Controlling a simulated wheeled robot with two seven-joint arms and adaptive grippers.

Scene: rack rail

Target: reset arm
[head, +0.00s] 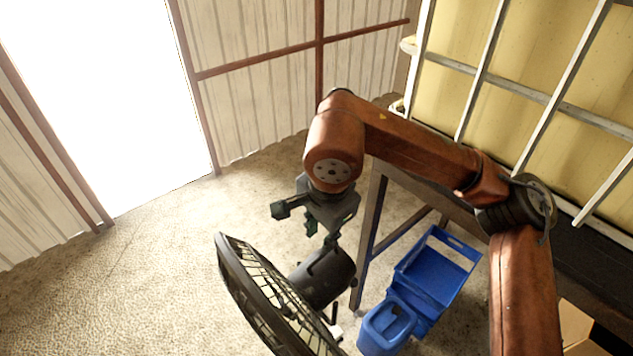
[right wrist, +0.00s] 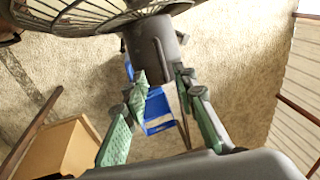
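My right arm comes in from the right in the head view, bent over at the elbow. Its gripper (head: 306,226) hangs down with its fingers apart and nothing held between them. In the right wrist view, the right gripper (right wrist: 162,84) shows green-padded fingers spread wide. A black fan (head: 262,290) with a wire cage is just below the gripper in the head view. Its dark motor housing (right wrist: 153,52) appears beyond the fingertips in the right wrist view; whether a finger touches it I cannot tell. My left gripper is not in view.
A blue crate (head: 440,268) and a blue can (head: 385,328) stand on the floor by a dark table leg (head: 368,240). A rack with pale metal bars (head: 480,75) stands at the upper right. A cardboard box (right wrist: 62,148) is at lower left in the wrist view. The left floor is clear.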

